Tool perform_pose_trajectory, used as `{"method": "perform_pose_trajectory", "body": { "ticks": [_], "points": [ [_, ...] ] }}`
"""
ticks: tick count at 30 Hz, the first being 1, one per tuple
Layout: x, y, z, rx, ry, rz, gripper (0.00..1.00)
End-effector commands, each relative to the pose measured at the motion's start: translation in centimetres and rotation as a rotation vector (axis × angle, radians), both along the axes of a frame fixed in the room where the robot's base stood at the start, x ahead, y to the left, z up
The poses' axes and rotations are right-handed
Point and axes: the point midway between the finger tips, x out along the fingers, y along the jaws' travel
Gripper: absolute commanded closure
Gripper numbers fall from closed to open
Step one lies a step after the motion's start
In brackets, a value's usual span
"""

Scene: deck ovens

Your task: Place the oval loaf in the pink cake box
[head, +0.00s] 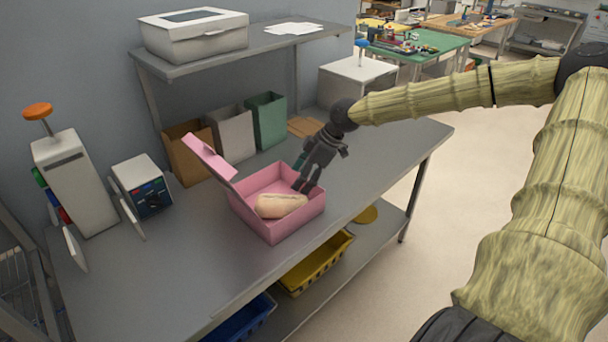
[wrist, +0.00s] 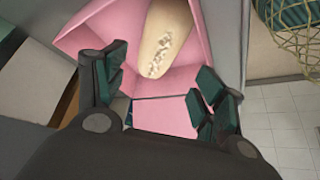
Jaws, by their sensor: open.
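The oval loaf (head: 281,206) lies inside the open pink cake box (head: 276,233) on the grey table, toward the box's near side. The box's lid stands tilted back at the left. My gripper (head: 309,187) is at the box's far right side, pointing down, apart from the loaf. In the wrist view the loaf (wrist: 168,45) lies on the pink floor of the box (wrist: 208,75), beyond my fingertips. My gripper (wrist: 155,85) has its fingers spread, with nothing between them.
Brown, grey and green bags (head: 267,121) stand behind the box. A white dispenser (head: 74,180) and a small device (head: 141,186) stand at the left. A shelf (head: 270,40) with a white box (head: 194,36) overhangs the back. The table's right end is clear.

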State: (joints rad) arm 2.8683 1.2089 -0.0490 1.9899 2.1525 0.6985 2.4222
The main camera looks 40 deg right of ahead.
Motion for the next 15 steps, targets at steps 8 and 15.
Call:
{"method": "perform_pose_trajectory", "body": {
  "ticks": [8, 15],
  "points": [
    [-0.29, -0.35, 0.79, 0.0, -0.001, 0.001, 0.3],
    [-0.34, -0.41, 0.87, 0.0, 0.0, 0.001, 0.3]
  ]
}}
